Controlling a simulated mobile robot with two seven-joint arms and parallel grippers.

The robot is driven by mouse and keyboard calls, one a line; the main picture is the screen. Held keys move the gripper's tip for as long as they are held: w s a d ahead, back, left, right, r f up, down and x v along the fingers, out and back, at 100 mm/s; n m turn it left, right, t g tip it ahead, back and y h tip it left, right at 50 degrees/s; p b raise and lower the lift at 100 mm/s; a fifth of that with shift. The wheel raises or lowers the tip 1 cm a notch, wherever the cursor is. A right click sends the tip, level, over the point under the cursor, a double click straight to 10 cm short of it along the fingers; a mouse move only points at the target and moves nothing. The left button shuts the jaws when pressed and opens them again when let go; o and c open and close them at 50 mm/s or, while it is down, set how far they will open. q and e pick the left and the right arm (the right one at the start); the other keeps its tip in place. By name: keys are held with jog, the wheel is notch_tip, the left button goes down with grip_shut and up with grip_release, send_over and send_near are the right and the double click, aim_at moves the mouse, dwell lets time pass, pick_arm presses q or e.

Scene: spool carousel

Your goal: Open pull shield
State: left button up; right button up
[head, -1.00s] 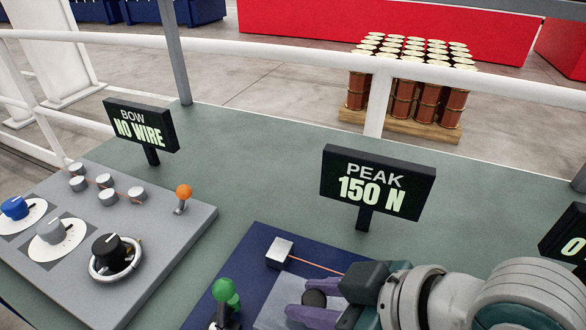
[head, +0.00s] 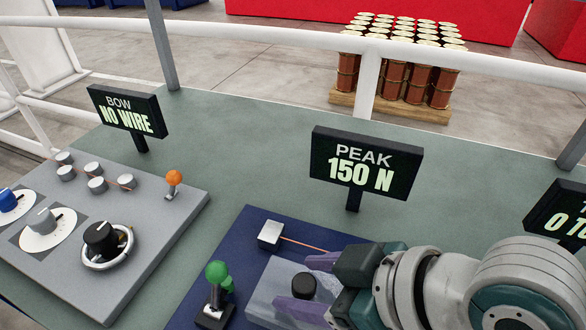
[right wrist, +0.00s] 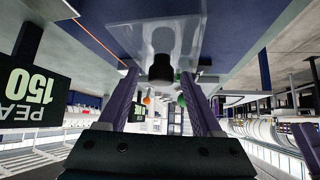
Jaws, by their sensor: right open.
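The pull shield is a clear, see-through cover (head: 262,292) on the dark blue plate, with a black round knob (head: 303,286). In the right wrist view, the clear cover (right wrist: 150,42) shows above the black knob (right wrist: 160,68). My right gripper (head: 292,284) is open, with one purple finger on each side of the knob. In the right wrist view, gaps show between the knob and both fingers of my right gripper (right wrist: 160,73). The shield's right part is hidden behind my gripper in the head view.
A metal block (head: 271,234) with a copper wire sits behind the shield. A green-knobbed lever (head: 218,276) stands left of it. The PEAK sign (head: 365,165) reads 150 N. A grey panel (head: 165,230) with dials lies left. A white railing (head: 240,43) runs behind.

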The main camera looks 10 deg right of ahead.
pick_arm(q)
jog(key=shift+d+r+p, duration=0.15)
jog(key=shift+r+p, duration=0.55)
jog(key=shift+r, duration=0.1)
pick_arm(e)
jog(key=v, duration=0.9)
jog(key=shift+s, duration=0.1)
